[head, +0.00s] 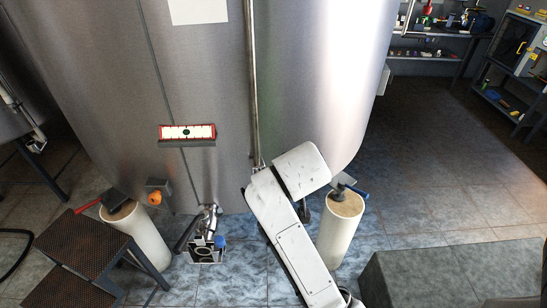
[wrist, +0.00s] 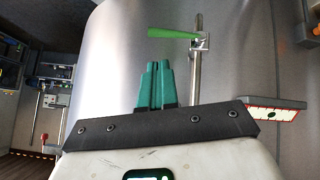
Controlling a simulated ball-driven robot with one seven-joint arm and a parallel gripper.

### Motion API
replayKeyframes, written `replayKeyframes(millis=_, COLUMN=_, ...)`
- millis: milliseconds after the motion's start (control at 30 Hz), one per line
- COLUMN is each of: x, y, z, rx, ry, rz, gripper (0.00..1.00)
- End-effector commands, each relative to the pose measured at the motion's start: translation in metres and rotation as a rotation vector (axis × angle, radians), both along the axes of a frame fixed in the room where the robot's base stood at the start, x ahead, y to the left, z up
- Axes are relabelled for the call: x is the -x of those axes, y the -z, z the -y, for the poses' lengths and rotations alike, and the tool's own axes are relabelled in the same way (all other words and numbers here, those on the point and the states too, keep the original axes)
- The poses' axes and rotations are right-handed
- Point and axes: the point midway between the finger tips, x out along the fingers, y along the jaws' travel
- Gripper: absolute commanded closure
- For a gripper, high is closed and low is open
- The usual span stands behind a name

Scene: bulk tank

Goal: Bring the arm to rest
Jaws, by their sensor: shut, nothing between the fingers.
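My white arm (head: 295,235) rises from the lower edge of the head view and bends in front of the big steel tank (head: 200,80). In the head view the gripper is mostly hidden behind the arm. In the wrist view my gripper (wrist: 156,68) shows its two green fingers side by side, shut and empty. They point up toward the tank wall, below a green lever handle (wrist: 172,34) on a vertical pipe (wrist: 196,70). I cannot tell how far the fingertips are from the handle, but no contact shows.
A red-framed panel (head: 188,133) is on the tank. Two pale cylindrical posts (head: 340,230) (head: 150,245) stand at its foot, with a valve fitting (head: 207,245) between them. Brown steps (head: 85,245) are at left, a grey block (head: 450,275) at right. Floor at right is open before the shelves (head: 435,50).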

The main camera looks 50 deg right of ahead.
Motion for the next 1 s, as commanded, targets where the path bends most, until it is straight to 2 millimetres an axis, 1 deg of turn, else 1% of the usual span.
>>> replayKeyframes(millis=267, x=0.001, y=-0.001, z=-0.002, rx=-0.002, ry=-0.002, rz=-0.002, gripper=1.00)
replayKeyframes(millis=367, x=0.007, y=0.014, z=-0.010, rx=-0.020, ry=-0.034, rz=-0.033, gripper=1.00)
replayKeyframes(millis=433, x=0.017, y=0.034, z=-0.023, rx=-0.050, ry=-0.082, rz=-0.081, gripper=1.00)
replayKeyframes(millis=467, x=0.023, y=0.046, z=-0.030, rx=-0.068, ry=-0.111, rz=-0.109, gripper=1.00)
replayKeyframes(millis=500, x=0.033, y=0.062, z=-0.042, rx=-0.095, ry=-0.151, rz=-0.149, gripper=1.00)
replayKeyframes(millis=567, x=0.052, y=0.087, z=-0.061, rx=-0.141, ry=-0.218, rz=-0.213, gripper=1.00)
replayKeyframes(millis=600, x=0.065, y=0.103, z=-0.074, rx=-0.175, ry=-0.263, rz=-0.255, gripper=1.00)
replayKeyframes(millis=667, x=0.086, y=0.125, z=-0.093, rx=-0.225, ry=-0.328, rz=-0.318, gripper=1.00)
replayKeyframes(millis=700, x=0.100, y=0.137, z=-0.105, rx=-0.258, ry=-0.367, rz=-0.353, gripper=1.00)
replayKeyframes(millis=800, x=0.133, y=0.160, z=-0.131, rx=-0.331, ry=-0.450, rz=-0.432, gripper=1.00)
replayKeyframes(millis=900, x=0.157, y=0.174, z=-0.148, rx=-0.383, ry=-0.505, rz=-0.483, gripper=1.00)
replayKeyframes(millis=1000, x=0.169, y=0.180, z=-0.157, rx=-0.412, ry=-0.534, rz=-0.509, gripper=1.00)
